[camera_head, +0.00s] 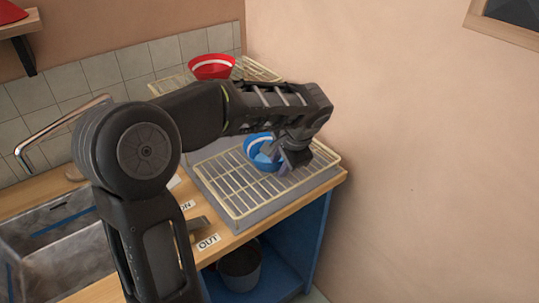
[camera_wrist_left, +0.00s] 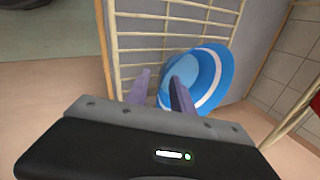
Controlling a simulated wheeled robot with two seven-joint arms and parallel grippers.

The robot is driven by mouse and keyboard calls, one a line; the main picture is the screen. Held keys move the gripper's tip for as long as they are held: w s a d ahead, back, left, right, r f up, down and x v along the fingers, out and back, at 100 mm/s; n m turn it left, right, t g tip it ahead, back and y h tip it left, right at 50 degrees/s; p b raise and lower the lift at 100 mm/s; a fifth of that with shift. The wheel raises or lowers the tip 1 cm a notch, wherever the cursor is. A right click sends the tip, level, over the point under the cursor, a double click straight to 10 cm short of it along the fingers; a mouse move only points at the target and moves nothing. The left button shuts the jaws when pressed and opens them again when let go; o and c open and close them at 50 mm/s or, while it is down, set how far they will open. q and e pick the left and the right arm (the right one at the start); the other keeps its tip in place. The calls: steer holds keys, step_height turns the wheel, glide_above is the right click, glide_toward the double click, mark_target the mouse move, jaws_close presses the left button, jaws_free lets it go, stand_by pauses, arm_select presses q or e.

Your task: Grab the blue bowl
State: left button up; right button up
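The blue bowl (camera_head: 260,150) with a white band inside sits on the cream wire rack at the right end of the counter. It also shows in the left wrist view (camera_wrist_left: 210,72), partly behind a finger. My left gripper (camera_head: 279,158) reaches down at the bowl's right side in the head view. In the left wrist view its two fingers (camera_wrist_left: 160,90) stand apart. The right finger overlaps the bowl's opening and the left finger is over the rack, with part of the bowl's near edge between them. Contact is not clear. My right gripper is in neither view.
The wire rack (camera_head: 232,198) lies on a grey tray by the counter's right edge. A red bowl (camera_head: 211,67) stands on another rack behind. A sink (camera_head: 57,245) is at the left, and an "OUT" label (camera_head: 208,242) is at the counter's front.

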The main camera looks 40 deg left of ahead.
arm_select(q)
jaws_close()
stand_by(1.4)
